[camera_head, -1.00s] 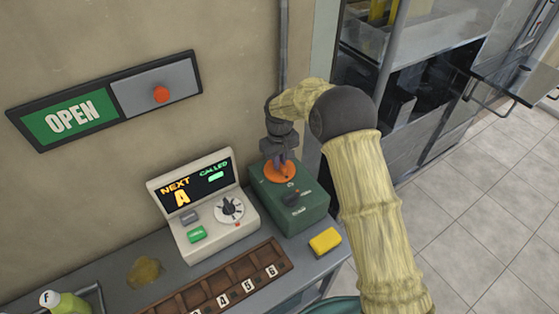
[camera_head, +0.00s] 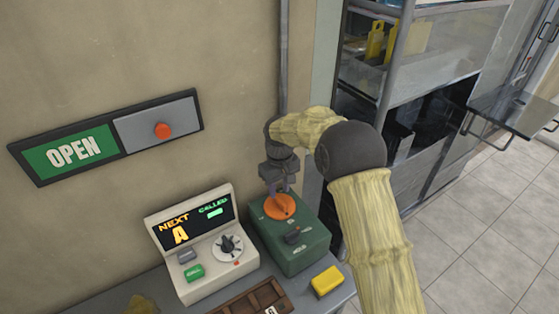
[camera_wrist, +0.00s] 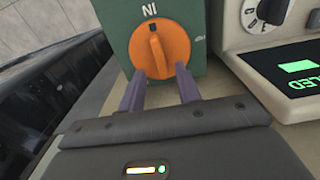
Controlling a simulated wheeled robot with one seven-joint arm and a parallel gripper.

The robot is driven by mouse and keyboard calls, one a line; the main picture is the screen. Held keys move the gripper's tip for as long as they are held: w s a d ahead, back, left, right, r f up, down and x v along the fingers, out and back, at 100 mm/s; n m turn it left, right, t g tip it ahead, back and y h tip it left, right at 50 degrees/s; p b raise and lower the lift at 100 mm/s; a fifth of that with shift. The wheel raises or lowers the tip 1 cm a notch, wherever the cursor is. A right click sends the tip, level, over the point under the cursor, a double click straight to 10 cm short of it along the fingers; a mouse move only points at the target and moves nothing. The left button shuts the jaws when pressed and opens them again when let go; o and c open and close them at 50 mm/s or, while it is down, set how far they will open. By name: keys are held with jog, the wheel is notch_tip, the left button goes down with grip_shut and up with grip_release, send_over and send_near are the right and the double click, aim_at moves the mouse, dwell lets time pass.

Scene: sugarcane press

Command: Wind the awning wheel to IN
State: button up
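The awning wheel is an orange round knob with a raised ridge (camera_head: 279,206), on top of a green box (camera_head: 303,252). It fills the upper middle of the wrist view (camera_wrist: 161,50). There the dark mark on its ridge points at a label reading IN, shown upside down. My gripper (camera_head: 279,190) is at the wall-side edge of the wheel. In the wrist view its two purple fingers (camera_wrist: 160,72) stand apart, with their tips at the wheel's near edge and nothing held between them. I cannot tell whether the tips touch the wheel.
A black knob (camera_head: 292,236) is on the same green box. A beige NEXT/CALLED console (camera_head: 208,284) stands close on its left, a yellow block (camera_head: 327,281) in front. An OPEN sign (camera_head: 72,152) hangs on the wall. A metal shelf unit (camera_head: 425,60) is at the right.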

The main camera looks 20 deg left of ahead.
aim_at(279, 199)
notch_tip(279, 199, up, 13)
jog(key=shift+b, duration=0.4)
jog(key=shift+f, duration=0.1)
jog(key=s+d+f+m+t, duration=0.15)
jog(key=s+d+m, duration=0.3)
jog(key=d, duration=0.95)
jog(key=s+d+f+m, duration=0.25)
jog(key=s+d, duration=0.35)
jog(key=d, duration=0.7)
jog(key=s+d+f+m+t, duration=0.1)
jog(key=s+d+f+m, duration=0.1)
jog(key=s+d, duration=0.5)
jog(key=s, duration=0.3)
jog(key=shift+f+m, duration=0.25)
jog(key=shift+m, duration=0.15)
jog(key=shift+w, duration=0.15)
dwell(0.5)
